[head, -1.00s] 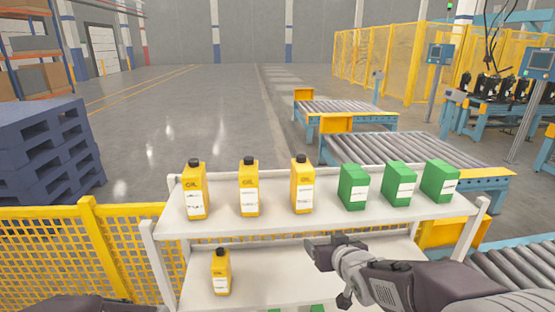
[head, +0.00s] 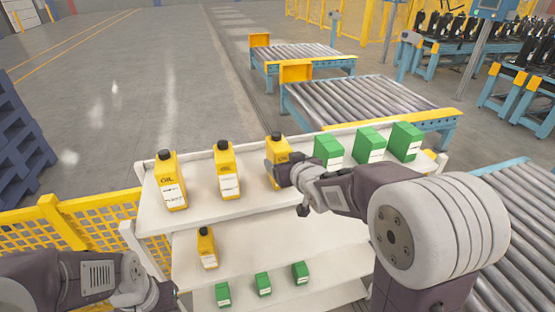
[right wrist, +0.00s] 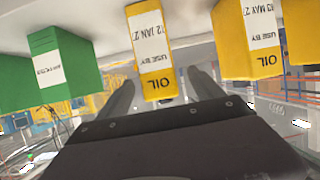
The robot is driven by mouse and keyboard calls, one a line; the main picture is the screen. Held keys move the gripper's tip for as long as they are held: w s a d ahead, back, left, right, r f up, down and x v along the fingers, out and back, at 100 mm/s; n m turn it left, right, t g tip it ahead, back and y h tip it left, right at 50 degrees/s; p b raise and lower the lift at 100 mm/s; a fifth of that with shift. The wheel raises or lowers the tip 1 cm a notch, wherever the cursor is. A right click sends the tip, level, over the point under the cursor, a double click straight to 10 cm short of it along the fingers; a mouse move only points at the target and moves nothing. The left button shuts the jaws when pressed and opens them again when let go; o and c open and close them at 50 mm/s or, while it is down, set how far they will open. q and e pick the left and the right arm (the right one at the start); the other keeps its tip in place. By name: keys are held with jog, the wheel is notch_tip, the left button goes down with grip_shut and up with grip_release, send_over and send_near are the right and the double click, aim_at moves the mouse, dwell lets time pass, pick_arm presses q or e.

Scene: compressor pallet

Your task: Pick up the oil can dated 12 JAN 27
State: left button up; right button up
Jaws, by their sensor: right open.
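In the head view, three yellow oil cans with black caps stand upright on the top shelf: a left one (head: 171,181), a middle one (head: 226,170) and a right one (head: 277,147). My open right gripper (head: 280,174) is at the right can and hides part of its front. In the right wrist view, upside down, this can (right wrist: 150,50) stands between the two fingers (right wrist: 160,80), with gaps beside it. Its label reads "USE BY" and "2 JAN 2"; the rest is cut off. The neighbouring can (right wrist: 246,40) reads "13 MAY 2". My left gripper (head: 155,296) is low at the left, its jaws unclear.
Green boxes (head: 328,152) stand just right of the gripped-at can on the white shelf (head: 230,205). Another yellow can (head: 207,247) and small green boxes (head: 263,284) are on lower shelves. A yellow fence (head: 60,232) is at left; roller conveyors (head: 365,108) lie behind.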

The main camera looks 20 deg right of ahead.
aim_at(278, 140)
jog(key=shift+x, duration=1.15)
jog(key=shift+d, duration=0.1)
jog(key=shift+d+r+p, duration=0.1)
jog(key=shift+p, duration=0.35)
jog(key=shift+p+x, duration=1)
jog(key=shift+x, duration=0.05)
jog(key=x, duration=0.3)
jog(key=shift+s, duration=0.1)
jog(key=shift+c, duration=0.3)
jog(key=shift+s, duration=0.15)
jog(key=c, duration=0.5)
jog(key=shift+r, duration=0.1)
jog(key=c, duration=0.5)
grip_shut()
jog(key=r, duration=0.5)
jog(key=shift+w+r+b, duration=0.1)
jog(key=shift+w+b, duration=0.15)
jog(key=shift+b, duration=0.15)
jog(key=r, duration=0.2)
jog(key=r+p, duration=0.1)
jog(key=r, duration=0.2)
jog(key=shift+s, duration=0.2)
jog(key=shift+w, duration=0.1)
